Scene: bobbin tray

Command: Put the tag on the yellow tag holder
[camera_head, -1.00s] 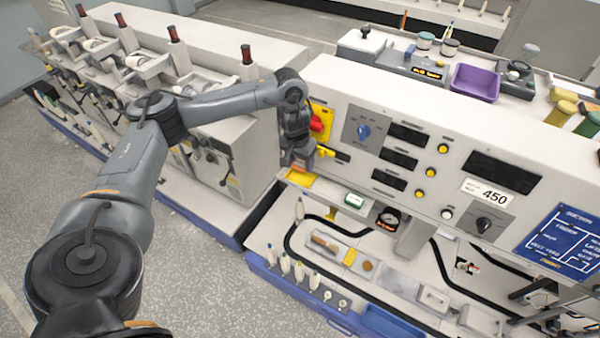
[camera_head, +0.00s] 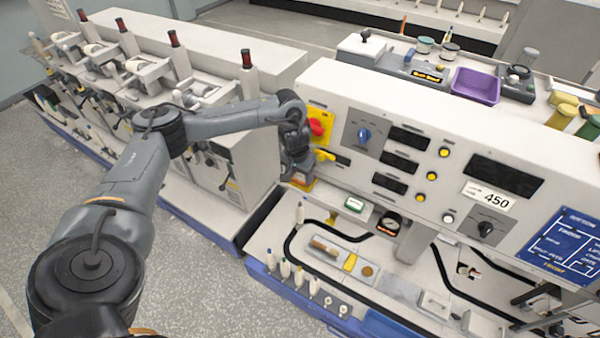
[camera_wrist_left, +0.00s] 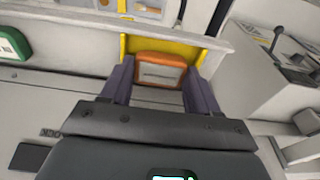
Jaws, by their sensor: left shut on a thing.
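The tag (camera_wrist_left: 160,58) has an orange edge and a pale face with a dark line. It sits between the two fingers of my left gripper (camera_wrist_left: 160,78), which is shut on it. The yellow tag holder (camera_wrist_left: 190,52) shows just behind and around the tag in the left wrist view. In the head view, my left gripper (camera_head: 298,178) is low against the machine's front panel and covers much of the holder (camera_head: 309,184). I cannot tell whether the tag touches the holder. My right gripper is not in view.
A green-and-white label block (camera_head: 354,204) stands to the right. Below lies a tray (camera_head: 320,255) with tools, beside several upright bobbins. Floor is clear at lower left.

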